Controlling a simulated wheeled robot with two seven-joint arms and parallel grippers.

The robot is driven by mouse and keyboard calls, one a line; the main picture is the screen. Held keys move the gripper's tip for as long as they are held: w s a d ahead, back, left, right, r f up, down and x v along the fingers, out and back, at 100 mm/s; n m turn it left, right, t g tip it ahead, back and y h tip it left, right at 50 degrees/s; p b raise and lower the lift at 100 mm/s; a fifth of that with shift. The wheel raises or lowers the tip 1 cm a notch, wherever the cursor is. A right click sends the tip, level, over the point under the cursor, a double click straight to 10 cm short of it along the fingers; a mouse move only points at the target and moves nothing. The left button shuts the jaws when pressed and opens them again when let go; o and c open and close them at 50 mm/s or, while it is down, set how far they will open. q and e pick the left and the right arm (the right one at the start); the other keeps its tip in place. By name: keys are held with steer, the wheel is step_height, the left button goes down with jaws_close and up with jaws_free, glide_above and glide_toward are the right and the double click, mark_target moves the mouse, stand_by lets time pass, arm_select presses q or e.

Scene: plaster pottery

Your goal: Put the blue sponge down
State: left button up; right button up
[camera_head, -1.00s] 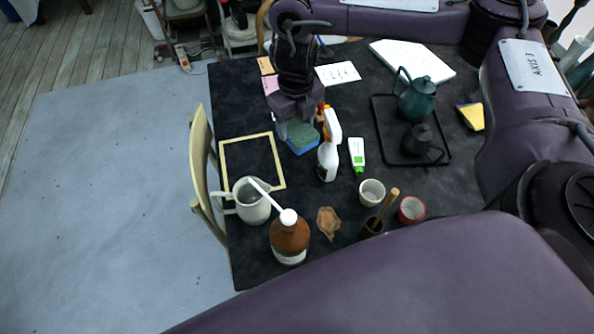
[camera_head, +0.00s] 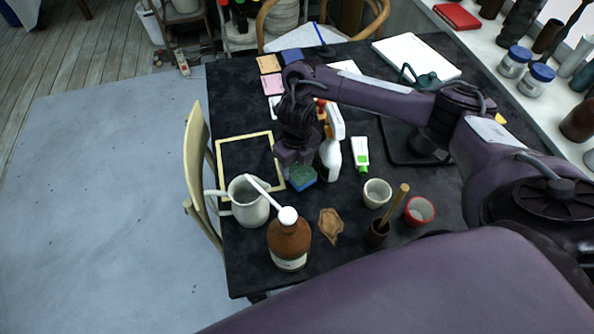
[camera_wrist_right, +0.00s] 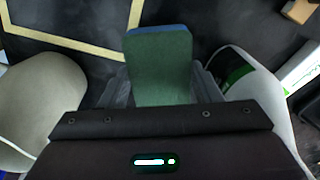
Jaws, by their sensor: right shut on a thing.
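The blue sponge (camera_head: 301,178) has a green top face and blue sides. My right gripper (camera_head: 297,168) is shut on it, just right of the yellow frame's lower right corner. In the right wrist view the sponge (camera_wrist_right: 160,62) sticks out between the fingers of the right gripper (camera_wrist_right: 162,88), green face toward the camera with a blue far edge. I cannot tell whether the sponge touches the table. My left gripper is not in view.
A white spray bottle (camera_head: 332,150) stands close to the right of the sponge. A pale pitcher (camera_head: 249,203) and a brown bottle (camera_head: 289,243) stand to the left and front. The yellow frame (camera_head: 247,135) lies flat with bare dark table inside.

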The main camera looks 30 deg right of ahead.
steer(key=shift+f, duration=1.1)
steer(key=shift+f+b, duration=0.15)
steer(key=shift+b, duration=0.2)
steer(key=o, duration=0.9)
steer(key=shift+o, duration=0.2)
